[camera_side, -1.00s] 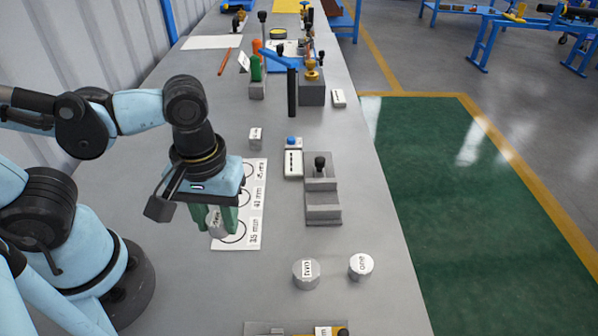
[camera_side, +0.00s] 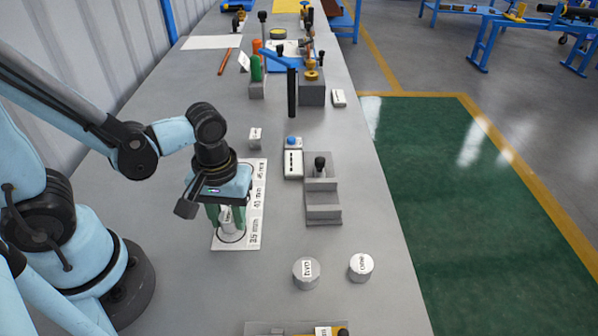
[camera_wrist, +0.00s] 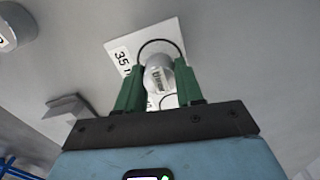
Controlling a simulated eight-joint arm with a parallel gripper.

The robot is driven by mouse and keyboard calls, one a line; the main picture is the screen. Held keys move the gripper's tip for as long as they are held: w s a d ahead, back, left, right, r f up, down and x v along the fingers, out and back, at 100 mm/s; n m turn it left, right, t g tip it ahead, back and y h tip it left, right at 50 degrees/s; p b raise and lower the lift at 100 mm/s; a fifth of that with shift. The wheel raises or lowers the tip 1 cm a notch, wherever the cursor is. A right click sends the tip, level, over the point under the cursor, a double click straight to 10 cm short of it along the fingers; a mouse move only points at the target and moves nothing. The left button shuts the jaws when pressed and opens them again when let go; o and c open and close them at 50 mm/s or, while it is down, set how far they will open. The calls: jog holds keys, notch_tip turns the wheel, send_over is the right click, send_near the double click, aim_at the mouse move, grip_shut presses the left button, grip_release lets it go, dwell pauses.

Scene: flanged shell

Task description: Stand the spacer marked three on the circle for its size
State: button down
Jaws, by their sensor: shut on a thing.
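The spacer marked three (camera_side: 227,221) is a small grey cylinder; its label shows in part in the wrist view (camera_wrist: 158,74). My gripper (camera_side: 227,214) is shut on it with green fingers on either side, and the spacer looks about upright. It is over the 35 mm circle (camera_side: 231,238) at the near end of the white card (camera_side: 256,212). The wrist view shows the circle's far arc (camera_wrist: 160,41) beyond the spacer. I cannot tell whether the spacer touches the card. The other two circles are mostly hidden by my gripper.
Spacers marked two (camera_side: 306,273) and one (camera_side: 361,267) stand on the bench to the right. A grey stepped fixture (camera_side: 323,197) and a white box with a blue button (camera_side: 293,162) are right of the card. A small labelled block (camera_side: 255,138) stands behind it.

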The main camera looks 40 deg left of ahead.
aim_at(228, 216)
jog(key=shift+f, duration=0.45)
jog(key=shift+f, duration=0.15)
jog(key=c, duration=0.7)
grip_release()
jog(key=shift+r, duration=6.1)
jog(key=shift+w+a+r+m+t, duration=0.2)
jog(key=shift+w+a+m+t, duration=0.6)
jog(key=shift+w+m+t, duration=0.35)
jog(key=shift+w+a+r+m+t, duration=0.2)
jog(key=shift+w+a+m+t, duration=0.7)
jog(key=shift+m+t, duration=0.4)
jog(key=shift+w+a+r+m+t, duration=0.2)
jog(key=shift+w+a+m+t, duration=0.5)
jog(key=shift+w+m+t, duration=0.5)
